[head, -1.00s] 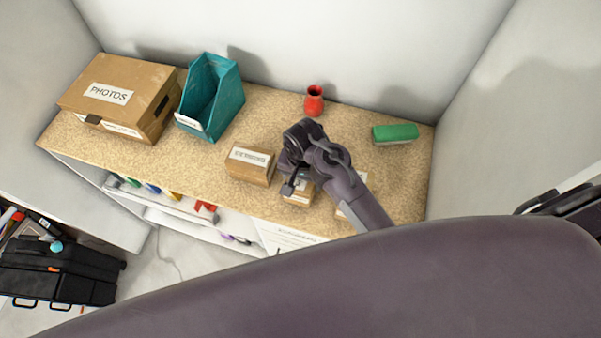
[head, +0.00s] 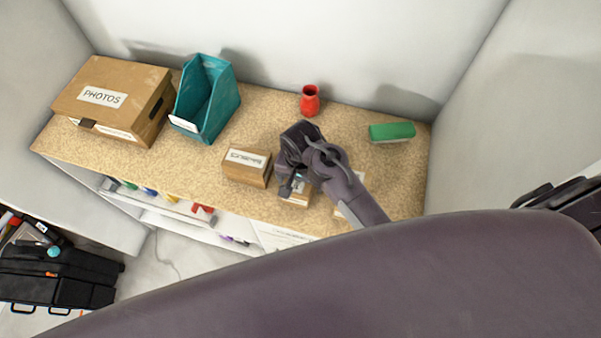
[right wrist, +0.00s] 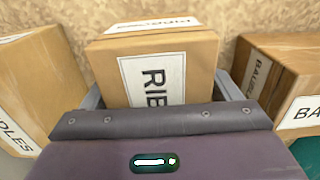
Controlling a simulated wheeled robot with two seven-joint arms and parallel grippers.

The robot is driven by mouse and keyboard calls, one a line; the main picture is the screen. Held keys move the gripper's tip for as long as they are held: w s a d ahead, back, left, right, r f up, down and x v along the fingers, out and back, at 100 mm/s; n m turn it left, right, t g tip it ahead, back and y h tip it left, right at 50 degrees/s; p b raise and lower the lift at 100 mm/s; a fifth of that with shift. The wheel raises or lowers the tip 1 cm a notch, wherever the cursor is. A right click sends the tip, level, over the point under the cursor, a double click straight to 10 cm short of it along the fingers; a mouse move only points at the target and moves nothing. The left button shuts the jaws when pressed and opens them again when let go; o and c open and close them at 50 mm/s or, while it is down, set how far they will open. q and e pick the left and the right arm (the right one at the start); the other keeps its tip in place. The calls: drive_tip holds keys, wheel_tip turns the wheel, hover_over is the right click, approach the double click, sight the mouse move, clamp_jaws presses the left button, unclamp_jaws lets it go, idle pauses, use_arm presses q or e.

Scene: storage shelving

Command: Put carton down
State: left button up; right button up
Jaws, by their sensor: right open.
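A small brown carton (head: 294,201) with a white label starting "RIB" stands on the shelf top near its front edge, beneath my right gripper (head: 292,189). In the right wrist view this carton (right wrist: 200,62) is between the two fingers of my right gripper (right wrist: 160,92). The fingers are open, one on each side of the carton; whether either touches it is unclear. My gripper and arm hide part of the carton in the head view. My left gripper is not in view.
A "BAUBLES" carton (head: 246,168) stands close to the left, and another carton (head: 346,211) to the right, partly behind my arm. A photos box (head: 115,100), teal file holder (head: 206,100), red vase (head: 310,101) and green-topped block (head: 392,132) stand around.

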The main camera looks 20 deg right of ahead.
wheel_tip(320, 180, up, 10)
drive_tip(key=b, duration=0.3)
drive_tip(key=shift+f, duration=0.25)
drive_tip(key=shift+r+p, duration=0.75)
drive_tip(key=shift+r, duration=0.4)
drive_tip(key=shift+f, duration=0.1)
